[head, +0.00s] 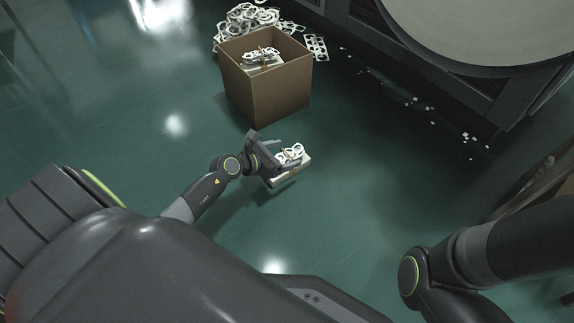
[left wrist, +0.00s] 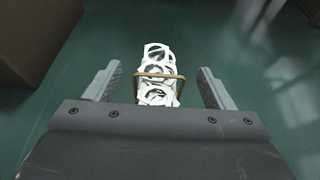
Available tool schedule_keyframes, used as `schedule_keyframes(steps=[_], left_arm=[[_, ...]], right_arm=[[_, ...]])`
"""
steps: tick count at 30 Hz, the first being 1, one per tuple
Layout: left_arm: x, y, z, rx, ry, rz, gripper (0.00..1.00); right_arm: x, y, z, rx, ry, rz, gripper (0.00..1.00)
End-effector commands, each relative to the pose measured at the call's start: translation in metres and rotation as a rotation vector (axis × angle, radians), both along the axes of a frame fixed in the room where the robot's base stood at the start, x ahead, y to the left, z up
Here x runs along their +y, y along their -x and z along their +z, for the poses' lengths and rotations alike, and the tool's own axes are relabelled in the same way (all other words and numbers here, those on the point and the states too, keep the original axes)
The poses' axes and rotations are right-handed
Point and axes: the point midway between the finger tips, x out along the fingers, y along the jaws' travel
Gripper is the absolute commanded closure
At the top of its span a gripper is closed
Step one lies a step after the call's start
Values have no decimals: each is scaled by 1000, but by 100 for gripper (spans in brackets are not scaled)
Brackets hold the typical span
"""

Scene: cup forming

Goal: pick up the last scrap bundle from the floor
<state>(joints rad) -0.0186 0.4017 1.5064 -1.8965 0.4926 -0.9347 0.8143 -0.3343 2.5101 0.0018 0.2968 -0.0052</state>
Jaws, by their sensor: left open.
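A scrap bundle (head: 291,158) of white pieces with round cut-outs lies on the green floor, in front of the cardboard box. In the left wrist view the bundle (left wrist: 157,72) shows a tan band around it. My left gripper (head: 278,162) is open at the bundle. Its two fingers (left wrist: 158,87) stand on either side of the bundle, with gaps on both sides. The near end of the bundle is hidden behind the gripper body in the left wrist view. My right gripper is not in view; only part of my right arm shows at the lower right.
An open cardboard box (head: 266,92) stands just beyond the bundle, with scrap (head: 262,57) inside. A loose scrap pile (head: 246,20) lies behind it. Small white bits (head: 432,123) are scattered near a large dark machine (head: 500,95) at the upper right. The floor around the bundle is clear.

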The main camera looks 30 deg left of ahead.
Motion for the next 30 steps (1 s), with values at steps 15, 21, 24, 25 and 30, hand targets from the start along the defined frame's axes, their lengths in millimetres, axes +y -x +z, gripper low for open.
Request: schedule_keyframes(steps=[15,21,24,25,30], left_arm=[[0,-1,0,1,0,0,60],[0,0,0,1,-1,0,86],[0,-1,0,0,-1,0,89],[0,-1,0,0,-1,0,89],[0,-1,2,0,-1,0,89]], right_arm=[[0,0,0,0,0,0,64],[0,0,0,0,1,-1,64],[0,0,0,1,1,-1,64],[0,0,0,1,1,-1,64],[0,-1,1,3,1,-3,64]])
